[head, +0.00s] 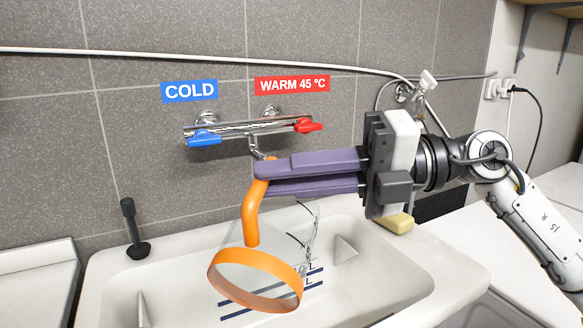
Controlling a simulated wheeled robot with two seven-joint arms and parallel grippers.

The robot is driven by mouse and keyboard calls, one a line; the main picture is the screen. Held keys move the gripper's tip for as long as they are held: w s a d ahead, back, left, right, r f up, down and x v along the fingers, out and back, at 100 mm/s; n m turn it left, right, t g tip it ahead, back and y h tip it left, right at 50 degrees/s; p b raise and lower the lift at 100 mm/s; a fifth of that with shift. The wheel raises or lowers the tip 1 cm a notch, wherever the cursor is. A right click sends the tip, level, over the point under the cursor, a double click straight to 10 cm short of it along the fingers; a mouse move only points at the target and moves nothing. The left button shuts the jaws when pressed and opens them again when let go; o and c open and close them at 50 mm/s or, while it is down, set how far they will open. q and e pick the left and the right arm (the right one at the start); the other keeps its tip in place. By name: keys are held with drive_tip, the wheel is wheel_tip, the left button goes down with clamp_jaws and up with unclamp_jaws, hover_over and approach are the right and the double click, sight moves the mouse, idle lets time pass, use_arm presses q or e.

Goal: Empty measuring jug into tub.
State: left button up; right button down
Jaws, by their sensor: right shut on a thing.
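My right gripper (262,179), with purple fingers, comes in from the right and is shut on the upper part of the orange handle (251,222) of a clear measuring jug (303,226). The jug hangs tilted over the white tub (452,262), below the tap. Its orange ring (256,298) faces toward me at the lower left. I cannot tell whether this ring is the rim or the foot. Dark blue scale marks show near the ring. The clear wall is hard to make out, and I cannot tell whether water is inside. My left gripper is out of view.
A mixer tap (245,129) with blue (204,139) and red (309,125) levers is on the tiled wall behind. A black stopper-like piece (134,230) stands on the tub's back-left rim. A yellow sponge (399,223) lies at the back right. White counters flank the tub.

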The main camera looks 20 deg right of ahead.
drive_tip(key=shift+a, duration=0.1)
drive_tip(key=s+a+n, duration=0.1)
drive_tip(key=s+a+n+h, duration=0.1)
drive_tip(key=s+n, duration=0.1)
drive_tip(key=shift+s+a+r+p, duration=0.1)
drive_tip(key=shift+s+a+p, duration=0.1)
drive_tip(key=shift+a+p, duration=0.1)
drive_tip(key=shift+n, duration=0.3)
